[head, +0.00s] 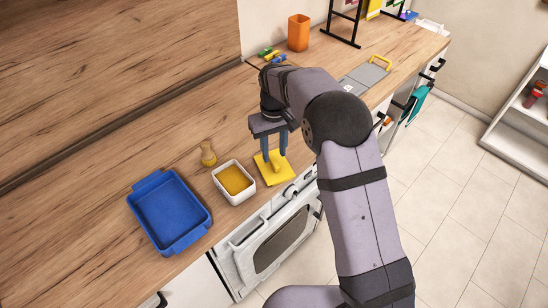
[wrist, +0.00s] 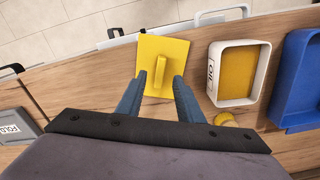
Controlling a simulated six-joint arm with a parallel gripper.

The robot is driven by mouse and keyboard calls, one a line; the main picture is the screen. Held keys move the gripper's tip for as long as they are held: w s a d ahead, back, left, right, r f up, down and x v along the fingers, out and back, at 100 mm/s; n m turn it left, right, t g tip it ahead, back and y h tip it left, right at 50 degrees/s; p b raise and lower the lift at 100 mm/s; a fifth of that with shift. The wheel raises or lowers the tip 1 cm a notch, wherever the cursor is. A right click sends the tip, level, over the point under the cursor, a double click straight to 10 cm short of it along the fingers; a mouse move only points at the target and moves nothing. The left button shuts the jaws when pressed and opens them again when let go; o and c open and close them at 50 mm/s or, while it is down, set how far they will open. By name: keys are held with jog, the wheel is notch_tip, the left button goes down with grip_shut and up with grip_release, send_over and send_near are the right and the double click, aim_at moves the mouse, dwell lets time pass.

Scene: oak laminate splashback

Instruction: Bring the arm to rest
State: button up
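My gripper (head: 274,158) points down over the wooden counter, above a yellow square plate (head: 272,179) with a raised handle. In the wrist view, the two blue fingers of my gripper (wrist: 160,78) stand apart with nothing held between them. The yellow plate (wrist: 172,52) lies flat beyond the fingertips, its handle (wrist: 147,80) near the gap between them. I cannot tell whether a finger touches the handle. My arm reaches in from the lower right of the head view and is bent over the counter.
A white tub (head: 236,198) with yellow inside stands beside the plate. An oven (head: 280,240) is below.

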jog(key=shift+r+b, duration=0.45)
jog(key=shift+r, duration=1.55)
jog(key=shift+s, duration=0.1)
jog(key=shift+s+d+r, duration=0.1)
jog(key=shift+s+d, duration=0.1)
jog(key=shift+d, duration=0.15)
jog(key=s+d+f+m, duration=0.1)
jog(key=s+d+m, duration=0.1)
jog(key=s+d, duration=0.5)
jog(key=s+d+f+m, duration=0.2)
jog(key=s+d, duration=0.6)
jog(key=s, duration=1.1)
jog(key=shift+d+f+m, duration=0.15)
jog(key=shift+m, duration=0.35)
